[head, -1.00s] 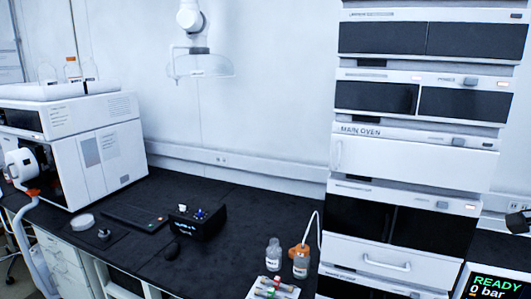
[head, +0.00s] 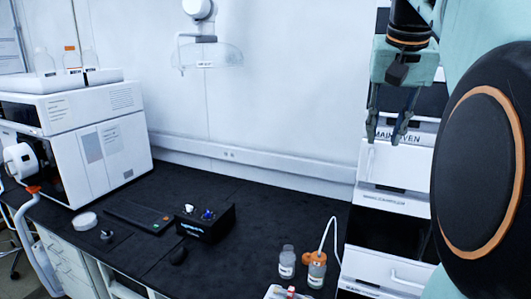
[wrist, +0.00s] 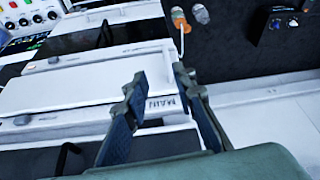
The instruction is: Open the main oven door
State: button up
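The main oven (head: 410,139) is a white module in the stack at the right of the head view, its label partly behind my fingers. Its white door (head: 398,164) is shut. In the wrist view, which is turned about upside down, the door (wrist: 75,82) is a broad white panel. My gripper (head: 387,138) is open and empty, fingers pointing down at the door's upper left part. The wrist view shows my gripper (wrist: 160,76) with a clear gap between its fingers, the label (wrist: 164,104) visible between them. I cannot tell whether the fingertips touch the oven. The door handle is not clearly visible.
My arm hides the right side of the stack. Bottles (head: 316,268) with tubing stand on the black bench (head: 270,225) left of the stack. A black control box (head: 206,222) and a white instrument (head: 90,150) stand farther left. The wall beside the oven is clear.

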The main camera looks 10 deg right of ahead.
aim_at(371, 161)
jog(key=x, duration=0.7)
jog(key=a+x, duration=0.1)
jog(key=x, duration=0.2)
jog(key=shift+w+d+f, duration=0.1)
jog(key=shift+w, duration=0.4)
grip_shut()
